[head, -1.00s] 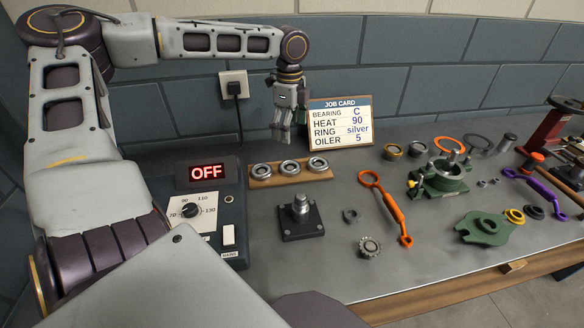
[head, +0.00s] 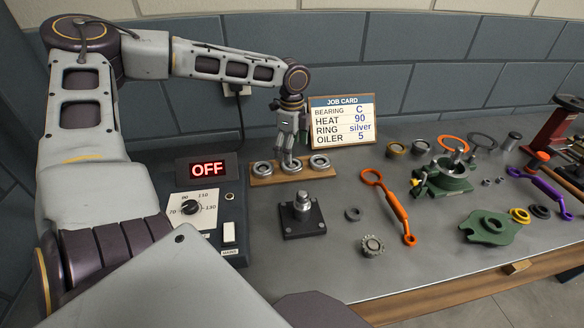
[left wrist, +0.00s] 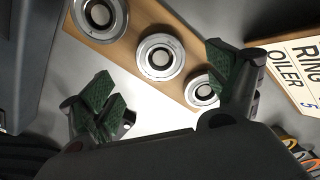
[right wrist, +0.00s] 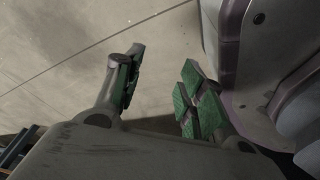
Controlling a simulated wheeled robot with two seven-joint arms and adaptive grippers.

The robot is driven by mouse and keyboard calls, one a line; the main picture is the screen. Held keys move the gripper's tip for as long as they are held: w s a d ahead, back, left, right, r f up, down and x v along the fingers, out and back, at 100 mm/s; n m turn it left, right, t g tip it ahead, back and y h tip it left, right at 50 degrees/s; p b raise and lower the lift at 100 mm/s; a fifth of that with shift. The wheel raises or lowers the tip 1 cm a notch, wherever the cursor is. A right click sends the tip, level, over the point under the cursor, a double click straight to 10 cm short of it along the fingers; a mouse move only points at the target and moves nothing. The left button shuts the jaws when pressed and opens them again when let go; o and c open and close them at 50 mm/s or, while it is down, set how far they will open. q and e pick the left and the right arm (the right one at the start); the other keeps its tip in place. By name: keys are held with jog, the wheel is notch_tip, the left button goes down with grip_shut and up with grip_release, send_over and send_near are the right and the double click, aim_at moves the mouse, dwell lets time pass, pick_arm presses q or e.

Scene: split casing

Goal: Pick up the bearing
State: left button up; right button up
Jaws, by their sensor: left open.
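Three silver bearings lie in a row on a wooden board (head: 262,180): the left bearing (head: 263,168), the middle bearing (head: 292,166) and the right bearing (head: 318,160). My left gripper (head: 289,158) points down over the board, by the middle bearing, and partly covers the row. In the left wrist view the left gripper (left wrist: 165,92) is open and empty, with the middle bearing (left wrist: 161,57) showing between and beyond its fingers. I cannot tell how far above it the fingertips are. My right gripper (right wrist: 160,85) is open and empty above bare floor. The job card (head: 342,121) reads bearing C.
A heater box with an OFF display (head: 207,169) stands left of the board. A dark block with a metal post (head: 302,219) is in front. An orange tool (head: 392,208), a gear (head: 372,246) and green casing parts (head: 489,227) lie to the right. The wall is close behind.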

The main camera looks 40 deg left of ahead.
aim_at(292, 166)
pick_arm(q)
jog(key=shift+f, duration=0.15)
pick_arm(e)
jog(key=shift+s+a+f, duration=0.2)
jog(key=shift+s, duration=0.55)
pick_arm(q)
jog(key=shift+f, duration=0.55)
notch_tip(292, 166, down, 3)
jog(key=shift+a+r+b, duration=0.1)
jog(key=shift+b, duration=0.25)
jog(key=shift+f, duration=0.6)
jog(key=c, duration=1.2)
jog(key=shift+c, duration=0.6)
pick_arm(e)
jog(key=w, duration=0.1)
jog(key=w+a+r, duration=0.1)
jog(key=shift+w+r, duration=0.1)
jog(key=shift+w, duration=0.25)
pick_arm(q)
jog(key=shift+r, duration=0.1)
